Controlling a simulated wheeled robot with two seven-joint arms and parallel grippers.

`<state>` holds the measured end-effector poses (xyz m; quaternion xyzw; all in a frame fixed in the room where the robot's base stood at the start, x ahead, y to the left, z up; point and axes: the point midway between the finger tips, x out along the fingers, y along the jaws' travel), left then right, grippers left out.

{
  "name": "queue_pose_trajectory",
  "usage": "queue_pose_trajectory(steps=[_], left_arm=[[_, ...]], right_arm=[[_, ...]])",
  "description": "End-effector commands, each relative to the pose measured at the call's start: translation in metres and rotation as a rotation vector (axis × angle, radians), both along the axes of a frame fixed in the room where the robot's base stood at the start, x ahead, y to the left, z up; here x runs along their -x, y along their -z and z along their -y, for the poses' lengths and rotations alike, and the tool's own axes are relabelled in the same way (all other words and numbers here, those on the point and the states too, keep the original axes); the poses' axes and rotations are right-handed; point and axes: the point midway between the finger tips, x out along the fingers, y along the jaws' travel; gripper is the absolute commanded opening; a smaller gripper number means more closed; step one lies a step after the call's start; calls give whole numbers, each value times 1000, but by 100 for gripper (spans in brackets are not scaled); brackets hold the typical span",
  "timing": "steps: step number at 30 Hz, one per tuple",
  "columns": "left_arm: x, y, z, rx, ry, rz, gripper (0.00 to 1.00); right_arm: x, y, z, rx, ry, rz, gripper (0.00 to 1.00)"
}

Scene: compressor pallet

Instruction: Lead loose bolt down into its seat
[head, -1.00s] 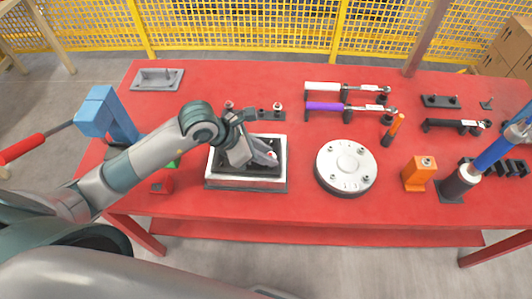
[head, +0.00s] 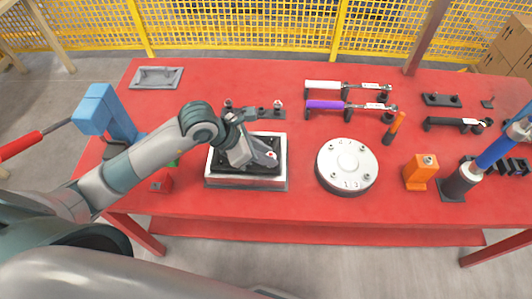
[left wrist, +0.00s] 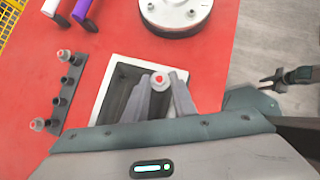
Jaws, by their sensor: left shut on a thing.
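The loose bolt shows as a small grey head with a red centre (left wrist: 158,80) in the left wrist view; it also shows in the head view (head: 271,155). My left gripper (head: 266,158) is shut on it, over the right part of a white-rimmed black tray (head: 210,181). The fingers hide the bolt's shank, and I cannot tell whether its lower end touches anything. A round white cover (head: 346,168) with several bolts around its rim stands right of the tray. I cannot make out an empty seat in it.
A dark rack (left wrist: 62,95) with bolts stands behind the tray. A blue clamp-like block (head: 97,108) is at the left, an orange block (head: 421,171) right of the cover. White- and purple-handled tools (head: 325,105) lie behind the cover. Red table is bare at centre front.

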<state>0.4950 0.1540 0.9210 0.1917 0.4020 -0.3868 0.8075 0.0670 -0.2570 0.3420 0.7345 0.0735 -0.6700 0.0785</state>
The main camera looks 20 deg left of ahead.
Motion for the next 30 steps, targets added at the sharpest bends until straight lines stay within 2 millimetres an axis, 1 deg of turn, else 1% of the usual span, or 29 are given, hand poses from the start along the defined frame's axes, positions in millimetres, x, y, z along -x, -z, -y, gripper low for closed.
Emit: queue_pose_trajectory(steps=[7, 30], left_arm=[[0, 5, 0, 0, 0, 0, 1], [0, 6, 0, 1, 0, 1, 1]], right_arm=[[0, 5, -2, -2, 1, 0, 31], [0, 8, -2, -2, 1, 0, 31]])
